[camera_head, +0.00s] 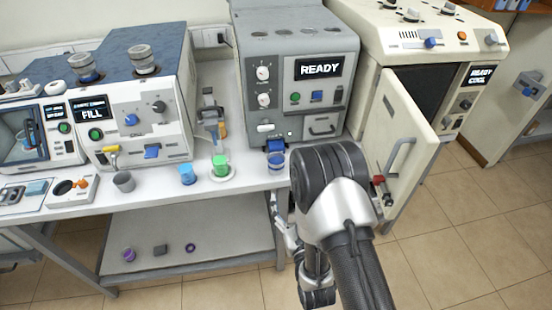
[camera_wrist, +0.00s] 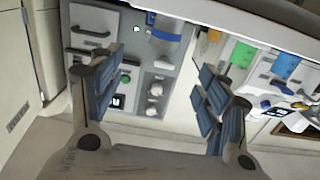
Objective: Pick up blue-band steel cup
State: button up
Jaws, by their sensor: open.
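A steel cup with a blue band (camera_head: 276,156) stands near the front edge of the bench, before the grey READY machine. In the head view my gripper (camera_head: 281,217) is partly hidden behind my arm, below the cup and in front of the bench edge. It is apart from the cup.
A green cup (camera_head: 220,167), a blue cup (camera_head: 187,175) and a grey cup (camera_head: 124,182) stand left along the bench front. The grey READY machine (camera_head: 298,75) is behind. An open cream door (camera_head: 405,140) stands right of my arm. A lower shelf (camera_head: 200,245) holds small items.

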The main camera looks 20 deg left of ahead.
aim_at(278, 168)
jog(key=b+x, duration=0.2)
jog(key=x, duration=1)
jog(key=shift+s+a, duration=0.1)
jog(key=shift+s, duration=0.05)
jog(key=b+x, duration=0.1)
jog(key=x, duration=0.4)
jog(key=shift+a+f+b, duration=0.2)
jog(key=shift+a+b, duration=0.15)
jog(key=shift+a, duration=0.05)
jog(key=shift+s, duration=0.1)
jog(key=shift+c, duration=0.4)
jog(key=c, duration=1.1)
jog(key=shift+c, duration=0.2)
jog(key=shift+r, duration=0.2)
